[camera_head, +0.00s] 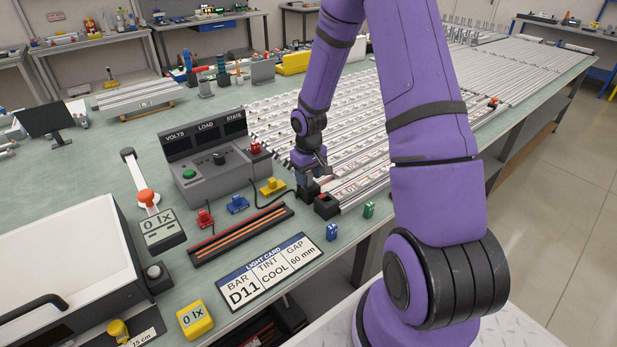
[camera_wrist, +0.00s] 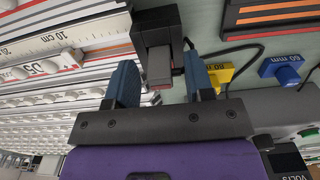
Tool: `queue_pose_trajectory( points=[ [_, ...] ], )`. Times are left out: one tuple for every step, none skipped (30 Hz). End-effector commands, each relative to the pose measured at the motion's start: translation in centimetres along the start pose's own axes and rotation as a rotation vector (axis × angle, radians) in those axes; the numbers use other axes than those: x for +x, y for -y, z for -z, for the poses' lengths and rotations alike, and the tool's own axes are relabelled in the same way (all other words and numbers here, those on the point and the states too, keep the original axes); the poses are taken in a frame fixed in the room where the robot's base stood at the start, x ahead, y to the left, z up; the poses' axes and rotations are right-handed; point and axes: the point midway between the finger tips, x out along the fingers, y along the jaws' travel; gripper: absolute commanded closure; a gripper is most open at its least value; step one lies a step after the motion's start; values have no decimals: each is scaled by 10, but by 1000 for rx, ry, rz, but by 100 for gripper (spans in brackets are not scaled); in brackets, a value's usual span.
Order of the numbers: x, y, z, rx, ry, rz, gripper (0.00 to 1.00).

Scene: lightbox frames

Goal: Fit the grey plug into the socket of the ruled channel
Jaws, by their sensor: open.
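My gripper (camera_head: 307,178) points down at the near-left end of the bar rows. In the wrist view my gripper (camera_wrist: 160,82) is open, with its blue fingers spread on both sides of the grey plug (camera_wrist: 159,66). The plug has a black body (camera_wrist: 156,22) with a black cable beside it. A gap shows between each fingertip and the grey part. The ruled channel (camera_wrist: 68,38), with a centimetre scale, lies left of the plug. A black block with a red top (camera_head: 326,204) stands near the channel ends; I cannot tell whether it is the socket.
A grey power box (camera_head: 205,165) stands left of my gripper. Yellow (camera_head: 272,187), blue (camera_head: 238,204) and red (camera_head: 205,218) blocks sit before it. A black tray with orange bars (camera_head: 240,234) and a light card (camera_head: 268,270) lie nearer. Several bars cover the bench behind.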

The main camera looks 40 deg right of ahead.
Motion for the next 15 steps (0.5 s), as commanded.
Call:
queue_pose_trajectory(
  points=[
    [-7, 0, 0, 0, -3, -1, 52],
    [-11, 0, 1, 0, -4, -1, 52],
    [-18, 0, 1, 1, -4, -2, 52],
    [-23, 0, 0, 1, -4, -2, 52],
    [-29, 0, 0, 2, -5, -2, 52],
    [-37, -1, 1, 1, -5, -2, 52],
    [-43, -1, 1, 1, -6, -2, 52],
    [-50, -1, 1, 2, -6, -2, 52],
    [-57, 0, 0, 2, -5, -2, 52],
    [-64, -1, 1, 1, -6, -3, 52],
    [-69, -1, 1, 1, -5, -3, 52],
    [-76, -1, 1, 2, -6, -2, 52],
    [-82, -1, 1, 2, -5, -2, 52],
    [-86, 0, 0, 1, -5, -2, 52],
    [-92, 0, 0, 0, -4, -2, 52]
  ],
)
